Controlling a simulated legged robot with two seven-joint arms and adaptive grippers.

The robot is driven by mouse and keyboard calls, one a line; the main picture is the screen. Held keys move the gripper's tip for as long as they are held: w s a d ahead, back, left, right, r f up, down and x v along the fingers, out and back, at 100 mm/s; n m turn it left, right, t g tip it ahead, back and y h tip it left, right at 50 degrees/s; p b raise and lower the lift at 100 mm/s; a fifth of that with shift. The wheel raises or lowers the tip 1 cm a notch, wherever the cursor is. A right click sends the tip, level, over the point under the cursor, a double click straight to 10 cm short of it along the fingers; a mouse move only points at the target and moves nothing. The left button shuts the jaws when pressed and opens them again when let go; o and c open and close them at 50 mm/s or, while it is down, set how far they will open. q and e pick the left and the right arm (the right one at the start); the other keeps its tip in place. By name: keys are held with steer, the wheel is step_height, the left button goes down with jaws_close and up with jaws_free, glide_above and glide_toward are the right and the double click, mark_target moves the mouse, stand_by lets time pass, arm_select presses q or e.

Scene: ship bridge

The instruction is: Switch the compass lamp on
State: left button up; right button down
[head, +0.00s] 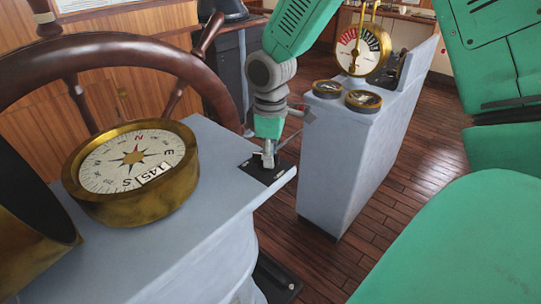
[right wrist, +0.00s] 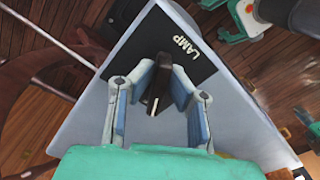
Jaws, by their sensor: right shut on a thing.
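The brass compass (head: 132,165) sits on the grey console top in the head view, its white dial facing up. At the console's right corner is a black plate (head: 278,173), marked LAMP in the right wrist view (right wrist: 196,58). A dark lamp knob (right wrist: 157,92) with a white pointer line stands on it. My right gripper (head: 267,155) reaches down over the plate. In the right wrist view, its fingers (right wrist: 160,84) lie on both sides of the knob and are shut on it. The pointer line faces the gripper's palm. My left gripper is out of view.
A wooden steering wheel (head: 95,52) rises behind the compass. A second grey console (head: 345,150) with a brass telegraph dial (head: 358,51) and two small gauges stands to the right. Plank floor (head: 400,150) lies open beyond it.

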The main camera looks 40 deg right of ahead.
steer(key=shift+r, duration=0.1)
steer(key=shift+r+m+p, duration=0.15)
steer(key=shift+m+p, duration=1.05)
steer(key=shift+p, duration=0.05)
steer(key=m+p, duration=0.2)
steer(key=shift+a+m, duration=0.15)
steer(key=shift+m, duration=0.25)
steer(key=m+p, duration=0.2)
steer(key=m, duration=0.1)
steer(key=shift+a, duration=0.15)
steer(key=shift+w+a+m+p, duration=0.15)
steer(key=shift+m+p, duration=0.45)
steer(key=shift+m, duration=1.2)
steer(key=c, duration=1.6)
jaws_free()
steer(key=shift+f, duration=0.2)
